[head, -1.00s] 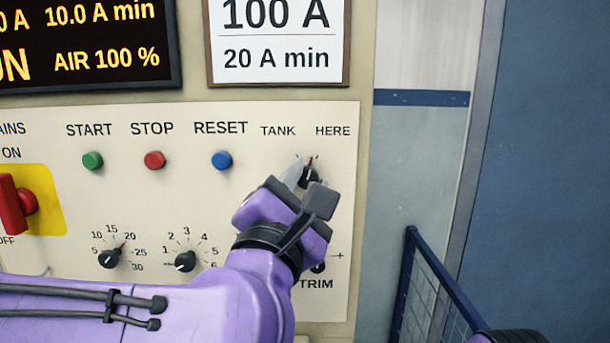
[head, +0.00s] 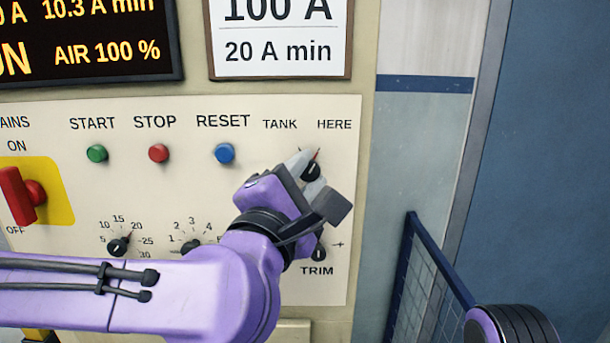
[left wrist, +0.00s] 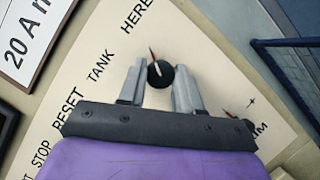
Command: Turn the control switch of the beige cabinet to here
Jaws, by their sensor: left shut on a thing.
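The control switch (head: 311,170) is a small black knob with a pale line and a red mark, below the labels TANK (head: 280,124) and HERE (head: 334,125) on the beige cabinet (head: 130,200). Its red mark leans up and right, toward HERE. My left gripper (head: 306,172) is shut on the knob, with the wrist rolled to a tilt. In the left wrist view the knob (left wrist: 160,74) sits between the two grey fingertips. The gripper body hides part of the panel below the knob. My right gripper is not in view.
A TRIM knob (head: 319,253) sits just below my left gripper. START, STOP and RESET buttons (head: 224,153) are to the left, with a red mains switch (head: 22,194) at far left. A blue mesh rail (head: 430,285) stands at right.

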